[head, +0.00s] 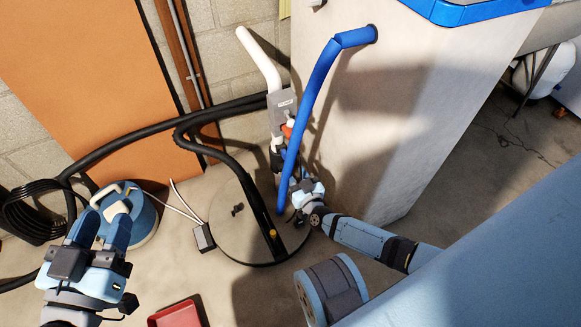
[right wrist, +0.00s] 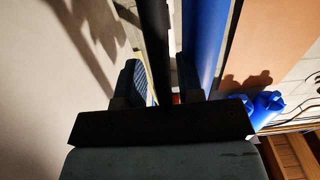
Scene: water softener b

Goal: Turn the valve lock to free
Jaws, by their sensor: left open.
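The grey valve block (head: 282,104) stands upright between a white pipe (head: 260,58) and a blue pipe (head: 318,85), beside the pale softener cabinet. A small orange-red part (head: 288,129), perhaps the valve lock, sits below it, partly behind the blue pipe; its setting cannot be read. My right gripper (head: 292,203) is low by the blue pipe's lower end, below the orange-red part. In the right wrist view its fingers (right wrist: 160,85) are apart, with a black pipe and the blue pipe seen beyond; nothing is clearly gripped. My left gripper (head: 100,219) is open and empty at the left.
A blue canister (head: 143,220) stands beside my left gripper. Black hoses (head: 120,143) run left to a coil (head: 35,212). A red tray (head: 175,315) is at the bottom. The cabinet (head: 400,100) bounds the right side.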

